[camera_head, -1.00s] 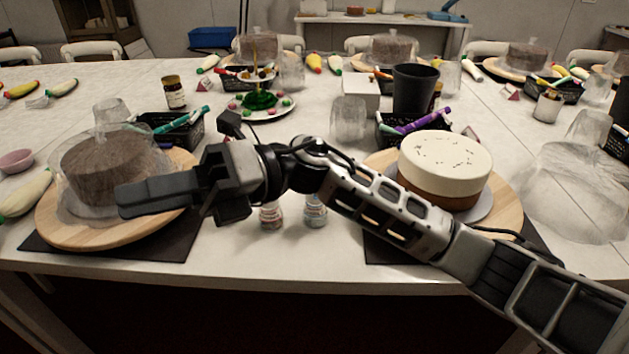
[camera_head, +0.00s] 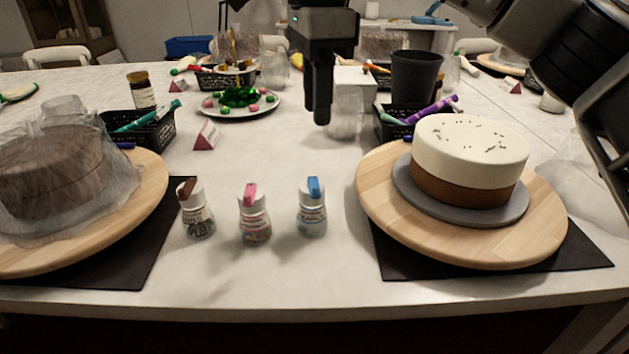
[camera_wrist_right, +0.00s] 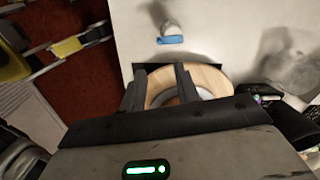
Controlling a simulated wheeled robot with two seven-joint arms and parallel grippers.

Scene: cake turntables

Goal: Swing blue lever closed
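A small jar (camera_head: 312,218) with a white cap stands upright on the table, left of the right turntable. Its blue lever (camera_head: 314,188) shows at the cap's top, seemingly tilted up; its exact angle is hard to tell. In the right wrist view the blue lever (camera_wrist_right: 171,40) shows as a flat blue strip at the jar's end. My right gripper (camera_head: 318,112) hangs pointing down, above and behind the jar in the head view, apart from it. In the wrist view its two fingers (camera_wrist_right: 159,78) are spread with nothing held between them. My left gripper is out of view.
Jars with a pink lever (camera_head: 250,194) and a brown lever (camera_head: 187,190) stand left of the blue one. A wooden turntable (camera_head: 400,235) with a cake is at right, another (camera_head: 130,215) at left. A black cup (camera_head: 416,85) and basket (camera_head: 383,130) stand behind.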

